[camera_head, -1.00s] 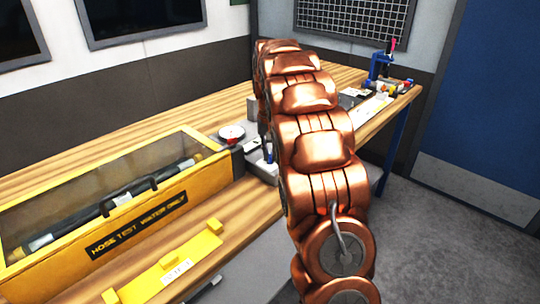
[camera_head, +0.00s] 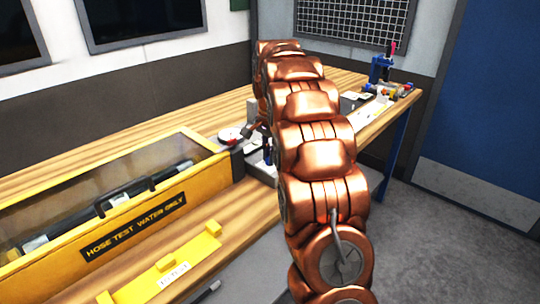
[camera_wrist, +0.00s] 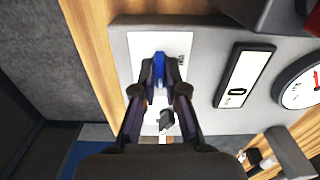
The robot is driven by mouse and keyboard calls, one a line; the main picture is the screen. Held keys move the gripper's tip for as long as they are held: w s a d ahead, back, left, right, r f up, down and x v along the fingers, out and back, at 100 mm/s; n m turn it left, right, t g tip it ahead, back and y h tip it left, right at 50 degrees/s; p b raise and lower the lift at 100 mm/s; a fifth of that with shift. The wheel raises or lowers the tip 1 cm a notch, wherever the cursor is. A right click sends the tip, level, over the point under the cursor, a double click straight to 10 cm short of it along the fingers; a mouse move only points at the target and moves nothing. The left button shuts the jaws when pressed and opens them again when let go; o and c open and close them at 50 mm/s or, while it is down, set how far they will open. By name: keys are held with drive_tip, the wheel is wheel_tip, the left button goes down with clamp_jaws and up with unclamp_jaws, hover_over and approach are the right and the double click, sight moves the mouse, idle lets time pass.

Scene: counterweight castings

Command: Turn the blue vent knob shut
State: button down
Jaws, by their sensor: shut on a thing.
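The blue vent knob (camera_wrist: 159,68) shows in the wrist view as a narrow blue grip on a white plate, upright in the picture. My gripper (camera_wrist: 160,78) has its two dark fingers closed on the knob's sides, one on each side. Part of the knob is hidden between the fingertips. The arm hides most of my gripper there.
A round gauge (camera_wrist: 304,84) with a red needle and a white display strip (camera_wrist: 244,77) sit right of the knob. A yellow hose-test case (camera_head: 135,225) with a clear lid stands left on the wooden bench. A blue clamp and small parts lie at the bench's far end.

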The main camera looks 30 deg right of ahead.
drive_tip(key=shift+m, duration=0.3)
drive_tip(key=c, duration=1.2)
unclamp_jaws()
drive_tip(key=shift+r, duration=3.8)
